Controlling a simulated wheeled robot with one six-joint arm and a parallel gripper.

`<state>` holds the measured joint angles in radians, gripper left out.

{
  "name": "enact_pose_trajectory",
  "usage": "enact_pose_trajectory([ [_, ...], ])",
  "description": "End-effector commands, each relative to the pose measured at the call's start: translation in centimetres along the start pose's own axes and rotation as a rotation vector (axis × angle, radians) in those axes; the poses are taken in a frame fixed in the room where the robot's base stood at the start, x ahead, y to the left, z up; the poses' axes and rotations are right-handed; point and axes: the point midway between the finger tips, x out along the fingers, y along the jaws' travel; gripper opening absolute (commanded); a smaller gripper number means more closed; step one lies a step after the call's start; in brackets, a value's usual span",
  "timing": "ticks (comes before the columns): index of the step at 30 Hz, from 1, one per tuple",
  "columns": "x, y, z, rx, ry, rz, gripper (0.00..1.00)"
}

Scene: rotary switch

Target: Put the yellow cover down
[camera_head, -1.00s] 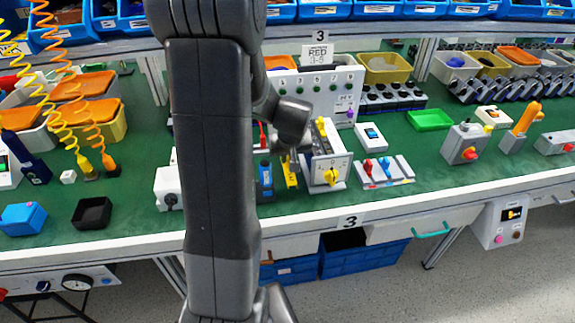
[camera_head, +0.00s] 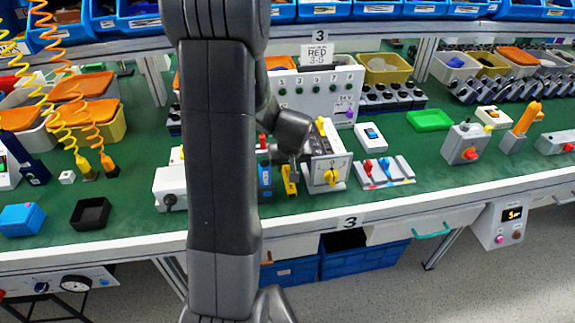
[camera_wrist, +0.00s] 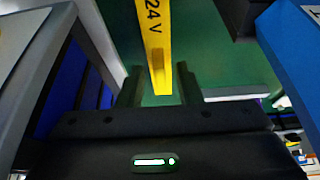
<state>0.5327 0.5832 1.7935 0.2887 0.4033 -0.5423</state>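The yellow cover (camera_head: 289,181) is a narrow yellow piece on the bench, just left of the grey switch box with a yellow knob (camera_head: 331,176). In the wrist view the yellow cover (camera_wrist: 156,35) is a strip marked "24 V", with its near end between my fingers. My gripper (camera_wrist: 160,78) is open, with a visible gap on each side of the strip. In the head view my dark wrist is just above and behind the cover, and the fingertips cannot be made out clearly.
A blue device (camera_head: 265,180) stands close to the left of the cover. A white panel with green buttons (camera_head: 313,95) is behind. A plate with red and blue levers (camera_head: 385,172) lies to the right. The bench's front edge (camera_head: 350,223) is clear.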

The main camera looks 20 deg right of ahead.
Motion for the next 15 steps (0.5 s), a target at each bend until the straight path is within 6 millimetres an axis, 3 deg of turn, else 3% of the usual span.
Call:
enact_pose_trajectory([
  [7, -1.5, 0.0, -0.2, 0.000, 0.002, 0.000, 0.32],
  [15, -6.2, 0.0, -0.2, 0.000, 0.004, 0.001, 0.32],
])
